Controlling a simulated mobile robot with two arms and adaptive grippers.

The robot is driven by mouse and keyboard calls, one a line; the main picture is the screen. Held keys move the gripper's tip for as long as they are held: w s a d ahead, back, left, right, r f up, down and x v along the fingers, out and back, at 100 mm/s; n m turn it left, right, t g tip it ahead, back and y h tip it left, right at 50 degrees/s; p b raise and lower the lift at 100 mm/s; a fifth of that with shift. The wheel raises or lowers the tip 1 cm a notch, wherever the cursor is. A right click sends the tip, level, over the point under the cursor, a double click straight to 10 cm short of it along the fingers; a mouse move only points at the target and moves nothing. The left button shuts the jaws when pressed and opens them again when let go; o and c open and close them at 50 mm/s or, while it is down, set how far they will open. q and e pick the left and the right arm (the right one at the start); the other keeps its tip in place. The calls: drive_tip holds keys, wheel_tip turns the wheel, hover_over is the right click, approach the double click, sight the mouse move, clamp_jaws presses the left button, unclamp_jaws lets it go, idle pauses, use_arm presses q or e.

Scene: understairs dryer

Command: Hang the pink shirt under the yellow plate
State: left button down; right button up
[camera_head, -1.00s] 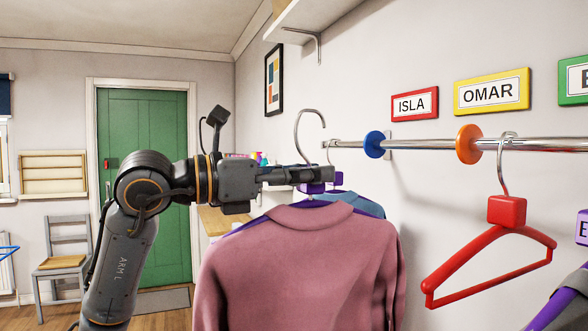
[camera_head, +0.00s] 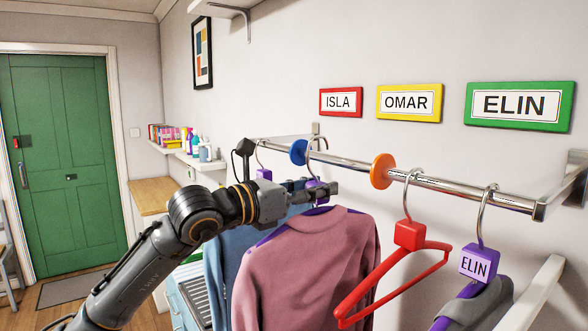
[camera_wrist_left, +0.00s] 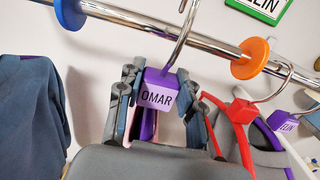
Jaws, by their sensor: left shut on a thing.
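The pink shirt (camera_head: 310,265) hangs on a purple hanger whose block (camera_wrist_left: 158,92) reads OMAR. My left gripper (camera_head: 322,192) is shut on this block; it also shows in the left wrist view (camera_wrist_left: 158,98). The hanger's hook (camera_head: 317,145) is at the rail (camera_head: 345,163), between the blue disc (camera_head: 298,152) and the orange disc (camera_head: 381,171). I cannot tell whether it rests on the rail. The yellow plate (camera_head: 409,102) reads OMAR and is on the wall above this stretch. My right gripper is out of view.
A blue garment (camera_head: 212,265) hangs left of the blue disc. Right of the orange disc hang an empty red hanger (camera_head: 409,235) and a purple ELIN hanger (camera_head: 480,262) with a grey garment. The red ISLA plate (camera_head: 341,102) and green ELIN plate (camera_head: 520,105) flank the yellow one.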

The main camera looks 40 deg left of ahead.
use_arm(q)
drive_tip(key=p+x, duration=0.1)
drive_tip(key=x, duration=0.3)
drive_tip(key=shift+r+p, duration=0.15)
drive_tip(key=shift+p, duration=0.15)
drive_tip(key=shift+w+d+f+b, duration=0.1)
drive_tip(key=shift+w+f+b, duration=0.05)
drive_tip(key=shift+f+b, duration=0.45)
drive_tip(key=shift+w+d+f+b, duration=0.1)
drive_tip(key=shift+f+b, duration=0.45)
drive_tip(key=shift+f, duration=0.1)
drive_tip(key=shift+a+f+b, duration=0.2)
drive_tip(key=shift+f+b, duration=0.15)
drive_tip(key=shift+b, duration=0.1)
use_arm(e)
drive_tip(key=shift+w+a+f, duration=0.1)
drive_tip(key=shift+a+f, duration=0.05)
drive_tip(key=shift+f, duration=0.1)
use_arm(q)
drive_tip(key=shift+d, duration=0.1)
drive_tip(key=c, duration=0.8)
unclamp_jaws()
drive_tip(key=shift+s, duration=0.1)
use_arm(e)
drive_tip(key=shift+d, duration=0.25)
use_arm(q)
drive_tip(key=shift+f, duration=0.1)
drive_tip(key=v, duration=1.2)
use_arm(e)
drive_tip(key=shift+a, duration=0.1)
